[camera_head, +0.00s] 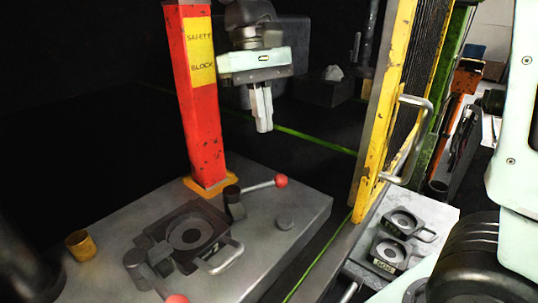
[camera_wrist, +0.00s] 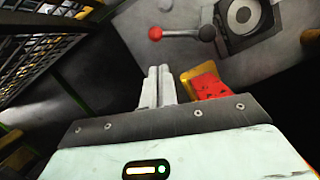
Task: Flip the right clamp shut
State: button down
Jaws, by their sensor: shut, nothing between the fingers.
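The right clamp (camera_head: 234,202) stands on the press bed beside the dark die block (camera_head: 160,231). Its lever points right, away from the die, and ends in a red ball (camera_head: 281,181). In the wrist view the clamp pivot (camera_wrist: 207,33) and red ball (camera_wrist: 155,33) lie beyond my fingertips. My gripper (camera_head: 264,129) is shut and empty, fingers down, above and behind the lever in the head view. It also shows in the wrist view (camera_wrist: 157,70), apart from the clamp. The left clamp (camera_head: 152,279) is at the die's near side, its red ball (camera_head: 177,299) cut by the frame edge.
A red safety block post (camera_head: 198,120) rises close left of my gripper. A brass cup (camera_head: 80,245) stands at the bed's left. A yellow gate with a handle (camera_head: 405,140) is at right, with a side table holding two smaller dies (camera_head: 390,251).

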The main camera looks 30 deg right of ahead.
jog(key=p+x, duration=0.1)
jog(key=x, duration=0.7)
jog(key=shift+s+r+p, duration=0.1)
jog(key=shift+s+p, duration=0.05)
jog(key=shift+p, duration=0.15)
